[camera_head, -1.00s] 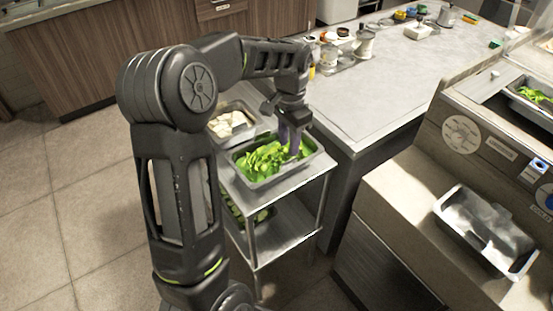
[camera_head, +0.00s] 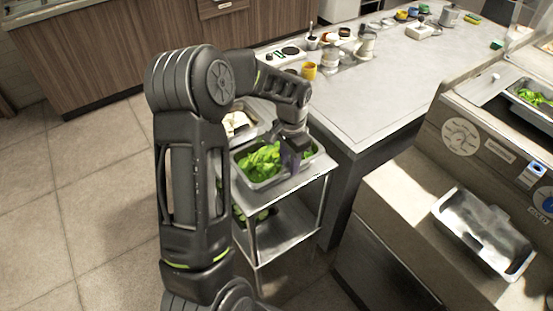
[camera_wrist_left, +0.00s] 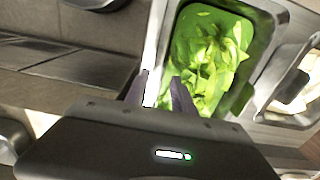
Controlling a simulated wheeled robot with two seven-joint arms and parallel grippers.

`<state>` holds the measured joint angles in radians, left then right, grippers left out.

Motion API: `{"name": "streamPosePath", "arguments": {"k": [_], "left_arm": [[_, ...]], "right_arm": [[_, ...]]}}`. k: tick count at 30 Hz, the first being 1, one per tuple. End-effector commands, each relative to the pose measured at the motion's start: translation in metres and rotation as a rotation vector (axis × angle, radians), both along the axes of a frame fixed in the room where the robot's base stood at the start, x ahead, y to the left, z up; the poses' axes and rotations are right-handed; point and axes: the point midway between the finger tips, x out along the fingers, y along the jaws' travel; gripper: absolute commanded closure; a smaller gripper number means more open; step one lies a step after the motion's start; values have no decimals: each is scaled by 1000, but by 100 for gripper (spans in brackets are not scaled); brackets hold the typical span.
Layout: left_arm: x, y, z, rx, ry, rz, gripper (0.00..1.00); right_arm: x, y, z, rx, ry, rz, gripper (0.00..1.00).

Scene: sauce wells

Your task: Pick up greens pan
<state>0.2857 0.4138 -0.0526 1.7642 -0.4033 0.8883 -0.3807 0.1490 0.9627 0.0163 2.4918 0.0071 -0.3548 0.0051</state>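The greens pan (camera_head: 246,176) is a metal pan filled with bright green leaves. It sits on the top shelf of a steel cart (camera_head: 322,168). My left gripper (camera_head: 290,168) points down at the pan's front right edge, its fingers partly in front of the leaves. In the left wrist view the leaves (camera_wrist_left: 205,58) lie beyond the fingers of my left gripper (camera_wrist_left: 158,77). The two fingers are apart, with a bright metal edge showing between them. I cannot tell whether they touch the pan. My right gripper is not in view.
A pan with pale pieces (camera_head: 238,122) stands behind the greens pan. More greens (camera_head: 240,214) sit on the lower shelf. A long counter (camera_head: 375,105) stands behind the cart. An empty metal pan (camera_head: 485,232) lies on the right worktop.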

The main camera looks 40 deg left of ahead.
Motion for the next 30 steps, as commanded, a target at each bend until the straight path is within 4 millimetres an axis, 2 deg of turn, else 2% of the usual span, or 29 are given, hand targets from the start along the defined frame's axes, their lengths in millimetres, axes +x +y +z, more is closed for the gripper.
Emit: {"name": "streamPosePath", "arguments": {"k": [19,30], "left_arm": [[0,0,-3,0,-1,0,71],[0,0,-3,1,-1,1,100]], "right_arm": [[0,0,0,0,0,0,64],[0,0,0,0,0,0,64]]}}
